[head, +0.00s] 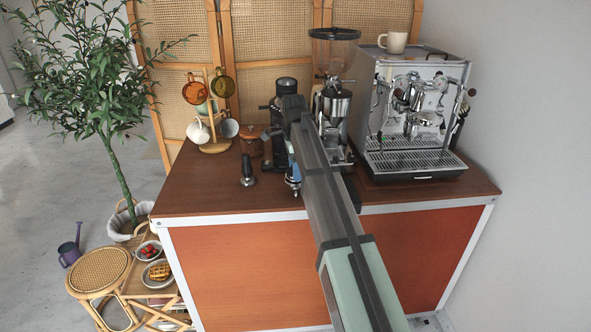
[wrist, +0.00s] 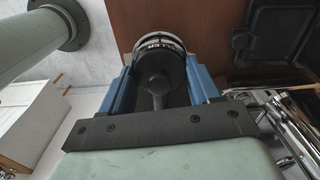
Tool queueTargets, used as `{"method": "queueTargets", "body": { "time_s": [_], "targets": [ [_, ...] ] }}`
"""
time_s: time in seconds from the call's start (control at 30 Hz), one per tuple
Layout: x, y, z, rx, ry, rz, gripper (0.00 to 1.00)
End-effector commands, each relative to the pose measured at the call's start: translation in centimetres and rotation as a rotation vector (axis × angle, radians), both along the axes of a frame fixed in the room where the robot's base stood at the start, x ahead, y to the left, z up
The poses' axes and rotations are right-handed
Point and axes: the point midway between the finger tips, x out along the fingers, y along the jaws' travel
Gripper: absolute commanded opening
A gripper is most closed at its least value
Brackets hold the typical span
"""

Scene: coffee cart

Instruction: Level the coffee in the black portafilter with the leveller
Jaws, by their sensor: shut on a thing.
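My gripper (head: 293,180) is over the counter's front part, its blue fingers partly hidden by my arm in the head view. In the wrist view my gripper (wrist: 160,76) is shut on a dark round thing with white lettering on its rim, which appears to be the leveller (wrist: 155,70). A dark stem on it points towards the wrist camera. A pale ring (wrist: 158,16) shows just beyond it; I cannot tell whether they touch. I cannot make out the black portafilter or its coffee for certain; my arm covers that part of the counter.
A black-handled tool (head: 247,172) stands on the wooden counter (head: 195,190), left of my gripper. The grinder (head: 334,105) and espresso machine (head: 410,115) stand at the back right. A mug tree (head: 212,120) and brown jar (head: 251,143) stand at the left. The front-left counter is clear.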

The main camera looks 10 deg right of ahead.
Motion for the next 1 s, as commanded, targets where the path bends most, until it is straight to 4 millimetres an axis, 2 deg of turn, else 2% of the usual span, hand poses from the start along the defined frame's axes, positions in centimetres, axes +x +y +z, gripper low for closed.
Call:
{"method": "queueTargets", "body": {
  "time_s": [1.0],
  "targets": [
    [0.1, 0.0, 2.5, 0.001, -0.002, 0.0, 0.25]
  ]
}}
